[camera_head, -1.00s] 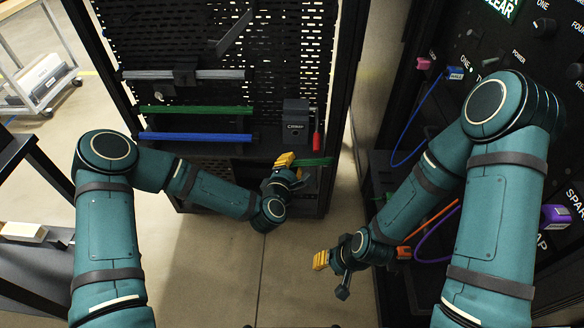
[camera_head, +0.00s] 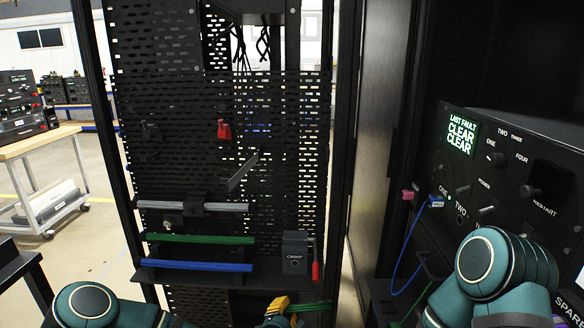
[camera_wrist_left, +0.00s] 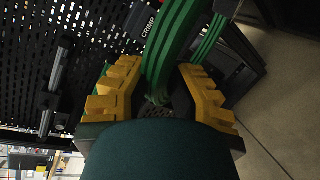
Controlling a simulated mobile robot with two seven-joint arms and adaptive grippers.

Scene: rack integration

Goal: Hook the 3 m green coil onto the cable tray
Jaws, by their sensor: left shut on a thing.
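My left gripper (camera_head: 278,306) has yellow fingers and is at the bottom of the head view, in front of the rack. It is shut on a green cable bundle (camera_head: 308,307), which sticks out to the right of the fingers. In the left wrist view the green bundle (camera_wrist_left: 172,45) runs up between the yellow fingers (camera_wrist_left: 158,92). Another green length (camera_wrist_left: 210,40) shows beside it. A separate green bundle (camera_head: 200,239) lies across the rack above a blue one. I cannot tell which part is the cable tray. My right gripper is out of view.
The black perforated rack panel (camera_head: 290,130) carries a grey bar (camera_head: 225,207), a slanted dark bracket (camera_head: 243,172), a red clip (camera_head: 224,130) and a blue bundle (camera_head: 205,266). A CRIMP box (camera_head: 295,245) with a red handle is at its right. A control panel (camera_head: 490,150) stands right.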

